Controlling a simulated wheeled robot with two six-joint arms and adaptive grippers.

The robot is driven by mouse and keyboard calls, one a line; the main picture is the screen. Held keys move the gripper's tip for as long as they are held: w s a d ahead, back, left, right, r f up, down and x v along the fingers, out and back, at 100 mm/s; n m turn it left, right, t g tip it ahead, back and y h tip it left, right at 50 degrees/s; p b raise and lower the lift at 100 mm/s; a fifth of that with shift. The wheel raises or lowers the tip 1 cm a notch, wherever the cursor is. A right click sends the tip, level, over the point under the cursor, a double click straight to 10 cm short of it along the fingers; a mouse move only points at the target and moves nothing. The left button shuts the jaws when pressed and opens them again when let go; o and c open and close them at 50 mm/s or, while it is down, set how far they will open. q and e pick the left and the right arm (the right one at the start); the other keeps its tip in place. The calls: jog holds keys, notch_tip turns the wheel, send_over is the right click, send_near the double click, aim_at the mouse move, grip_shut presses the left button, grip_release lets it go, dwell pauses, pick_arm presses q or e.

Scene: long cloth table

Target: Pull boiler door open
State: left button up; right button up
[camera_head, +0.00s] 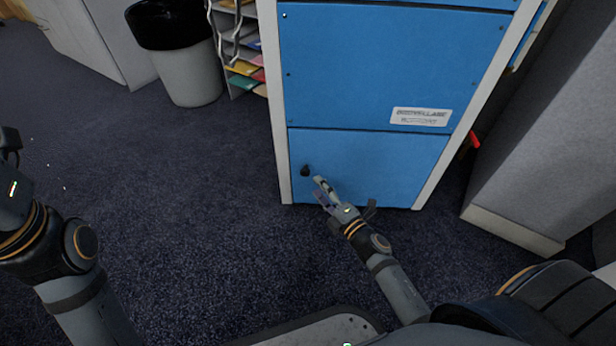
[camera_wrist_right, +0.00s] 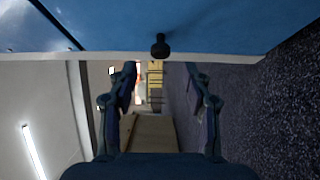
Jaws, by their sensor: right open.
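The boiler is a tall blue cabinet (camera_head: 390,60) with pale side edges, and its lower blue door (camera_head: 400,165) looks closed. A small black knob (camera_head: 305,170) sits at the door's upper left. My right gripper (camera_head: 319,188) is open, just below and right of the knob in the head view. In the right wrist view the knob (camera_wrist_right: 160,46) stands out from the blue door (camera_wrist_right: 225,22), ahead of the gap between my open right fingers (camera_wrist_right: 161,72), with nothing held. My left arm shows at the left edge, but its fingers are out of the picture.
A grey bin with a black liner (camera_head: 190,75) and a shelf of coloured papers (camera_head: 245,70) stand left of the boiler. A grey cabinet (camera_head: 560,130) stands close on its right. The dark carpet (camera_head: 190,190) in front and to the left is clear.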

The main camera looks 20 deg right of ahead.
aim_at(307, 175)
jog(key=x, duration=0.6)
jog(key=shift+w+f, duration=0.1)
jog(key=shift+w, duration=0.15)
grip_shut()
